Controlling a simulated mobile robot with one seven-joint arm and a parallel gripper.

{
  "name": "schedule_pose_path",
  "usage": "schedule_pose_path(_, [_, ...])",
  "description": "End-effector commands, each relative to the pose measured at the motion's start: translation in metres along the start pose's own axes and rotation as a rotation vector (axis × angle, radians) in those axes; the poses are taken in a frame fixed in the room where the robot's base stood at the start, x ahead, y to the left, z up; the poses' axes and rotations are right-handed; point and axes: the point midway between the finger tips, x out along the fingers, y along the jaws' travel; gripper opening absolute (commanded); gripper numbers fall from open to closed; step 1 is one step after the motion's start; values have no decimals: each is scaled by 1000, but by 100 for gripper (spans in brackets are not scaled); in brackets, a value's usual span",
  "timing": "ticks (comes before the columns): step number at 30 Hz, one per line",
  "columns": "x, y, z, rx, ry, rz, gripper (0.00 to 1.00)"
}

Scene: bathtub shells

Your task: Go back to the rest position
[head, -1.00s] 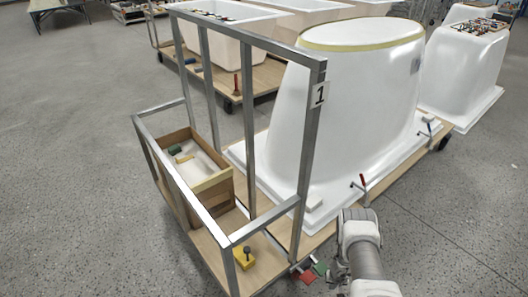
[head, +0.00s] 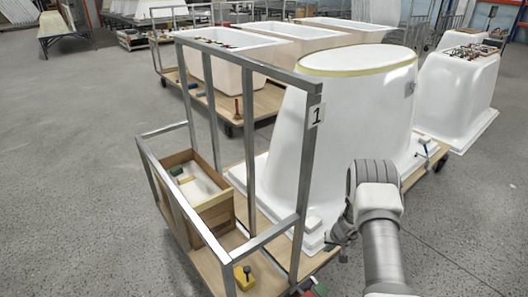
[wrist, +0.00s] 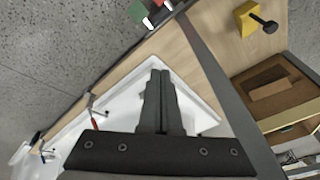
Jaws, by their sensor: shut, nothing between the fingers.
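My gripper (wrist: 160,74) is shut and empty in the wrist view, its dark fingers pressed together above the white flange corner of a bathtub shell. In the head view my gripper (head: 343,236) is small and dark, beside the lower front corner of the large upturned white shell (head: 345,110). My arm hides part of that shell's right side and flange. I cannot tell the exact gap between fingers and flange.
The shell stands on a wooden cart with a metal frame (head: 303,180) marked 1. The cart holds a wooden box (head: 215,215) and a yellow block (head: 243,280), which also shows in the wrist view (wrist: 247,20). Open grey floor (head: 80,170) lies left.

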Motion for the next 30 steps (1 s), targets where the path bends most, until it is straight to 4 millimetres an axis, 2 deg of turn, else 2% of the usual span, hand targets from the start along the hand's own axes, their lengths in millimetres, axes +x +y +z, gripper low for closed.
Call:
schedule_pose_path(1, [-25, -11, -16, -7, 17, -15, 0])
schedule_pose_path(6, [-99, -42, -46, -25, 46, -59, 0])
schedule_pose_path(9, [-144, -60, -58, -37, 60, -81, 0])
schedule_pose_path(14, [-213, -87, -64, -59, 77, -110, 0])
schedule_pose_path(22, [-325, -124, -49, -99, 97, -137, 0])
schedule_pose_path(30, [-420, -148, -5, -137, 109, -133, 0])
